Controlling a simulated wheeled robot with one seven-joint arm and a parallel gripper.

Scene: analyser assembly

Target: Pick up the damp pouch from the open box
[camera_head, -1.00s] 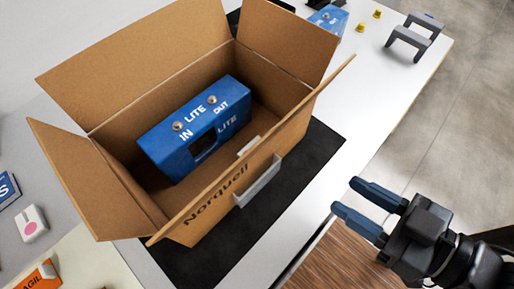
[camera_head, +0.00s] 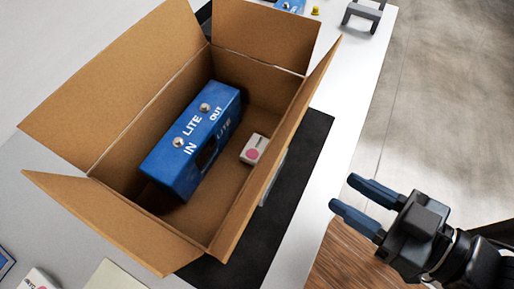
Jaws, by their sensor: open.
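The open cardboard box (camera_head: 130,80) stands on the table with its flaps spread outward. Inside it lies a small white pouch with a pink dot (camera_head: 255,149), on the box floor near the right wall. A blue analyser unit marked LITE, IN and OUT (camera_head: 190,145) lies beside it, to its left. My gripper (camera_head: 342,192) is open and empty, outside the box to its right and apart from it. The pouch's small print is too small to read.
A similar white packet (camera_head: 38,279) lies on the table at the lower left, cut by the frame edge. A black mat (camera_head: 305,150) lies under the box. A grey bracket (camera_head: 363,14), a yellow piece (camera_head: 315,10) and another blue unit (camera_head: 290,5) are at the back.

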